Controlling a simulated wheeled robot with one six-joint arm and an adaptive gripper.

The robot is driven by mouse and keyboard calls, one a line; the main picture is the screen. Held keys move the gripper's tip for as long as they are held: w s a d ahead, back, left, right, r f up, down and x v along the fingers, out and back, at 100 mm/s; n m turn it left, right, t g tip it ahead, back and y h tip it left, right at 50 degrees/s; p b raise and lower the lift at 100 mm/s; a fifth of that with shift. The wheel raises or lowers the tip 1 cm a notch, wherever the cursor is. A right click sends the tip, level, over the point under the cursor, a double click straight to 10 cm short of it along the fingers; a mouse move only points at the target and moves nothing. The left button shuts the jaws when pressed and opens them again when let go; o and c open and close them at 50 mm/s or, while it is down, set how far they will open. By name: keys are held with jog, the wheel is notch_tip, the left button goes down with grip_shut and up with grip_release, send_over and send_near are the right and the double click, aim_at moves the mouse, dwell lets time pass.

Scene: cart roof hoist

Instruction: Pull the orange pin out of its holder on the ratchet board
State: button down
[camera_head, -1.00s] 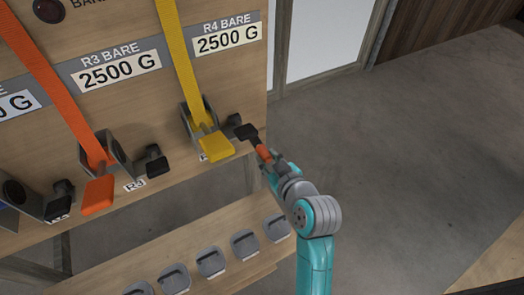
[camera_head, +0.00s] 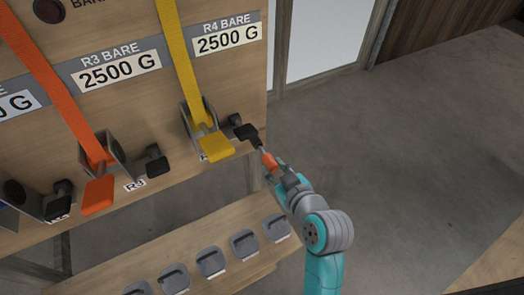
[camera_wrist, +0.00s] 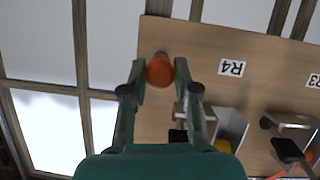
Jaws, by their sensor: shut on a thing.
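The orange pin (camera_head: 269,161) is in my gripper (camera_head: 276,169), just right of the R4 ratchet on the board. A short thin grey length shows between its orange part and the dark block (camera_head: 246,132) beside it. I cannot tell whether the pin's tip is still inside a holder. In the wrist view the orange round end (camera_wrist: 160,70) sits between my two fingers (camera_wrist: 160,88), which are closed around it. The ratchet board (camera_head: 130,25) is wooden, with a yellow strap (camera_head: 177,55) running down to the R4 ratchet and its yellow handle (camera_head: 216,147).
An orange strap (camera_head: 50,85) and orange handle (camera_head: 98,190) are at R3, left of R4. Below, a wooden shelf (camera_head: 215,288) carries several grey weights (camera_head: 244,243). The floor (camera_head: 420,150) right of the board is clear.

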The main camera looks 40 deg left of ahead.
jog(key=shift+s+d, duration=0.2)
jog(key=shift+d, duration=0.3)
jog(key=shift+s+d, duration=0.2)
jog(key=shift+d, duration=0.3)
